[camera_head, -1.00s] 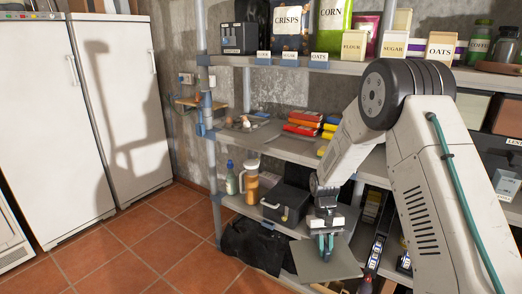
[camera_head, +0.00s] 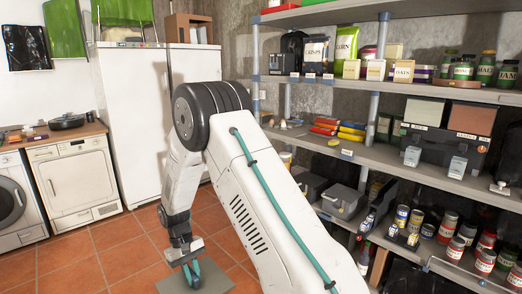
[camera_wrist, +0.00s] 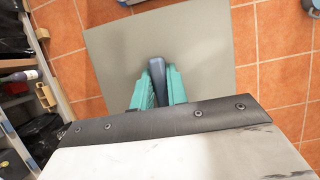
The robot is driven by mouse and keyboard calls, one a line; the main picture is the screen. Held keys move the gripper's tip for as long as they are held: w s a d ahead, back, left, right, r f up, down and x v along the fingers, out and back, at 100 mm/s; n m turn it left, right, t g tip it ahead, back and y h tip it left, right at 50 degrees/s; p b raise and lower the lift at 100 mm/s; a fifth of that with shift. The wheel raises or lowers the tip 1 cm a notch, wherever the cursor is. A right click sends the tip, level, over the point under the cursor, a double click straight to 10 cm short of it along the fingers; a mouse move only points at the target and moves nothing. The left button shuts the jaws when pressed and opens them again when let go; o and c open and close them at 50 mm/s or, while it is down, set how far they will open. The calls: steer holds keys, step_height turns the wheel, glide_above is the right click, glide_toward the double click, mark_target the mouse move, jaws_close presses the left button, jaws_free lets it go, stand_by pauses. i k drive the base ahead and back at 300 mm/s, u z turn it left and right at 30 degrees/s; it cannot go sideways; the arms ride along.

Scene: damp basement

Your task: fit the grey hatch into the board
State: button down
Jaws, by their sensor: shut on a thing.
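The grey hatch (camera_head: 215,273) is a flat, square plate held out above the tiled floor, left of the shelving. My gripper (camera_head: 191,273) is shut on it. In the wrist view, the teal fingers of my gripper (camera_wrist: 157,82) close on a dark handle standing on the middle of the hatch (camera_wrist: 205,48). The plate reaches out past the fingertips, and its near part is hidden behind my wrist. I cannot make out the board in either current view.
A metal shelf rack (camera_head: 395,152) loaded with jars, boxes and tins stands on the right. A tall white fridge (camera_head: 130,120) stands at the back, and a white front-loading machine (camera_head: 75,182) is at the left. The tiled floor (camera_head: 110,255) at front left is clear.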

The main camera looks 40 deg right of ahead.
mark_target(383, 158)
steer(key=u, duration=0.2)
steer(key=i, duration=1.9)
steer(key=z, duration=1.4)
steer(key=i, duration=0.8)
steer(key=z, duration=0.9)
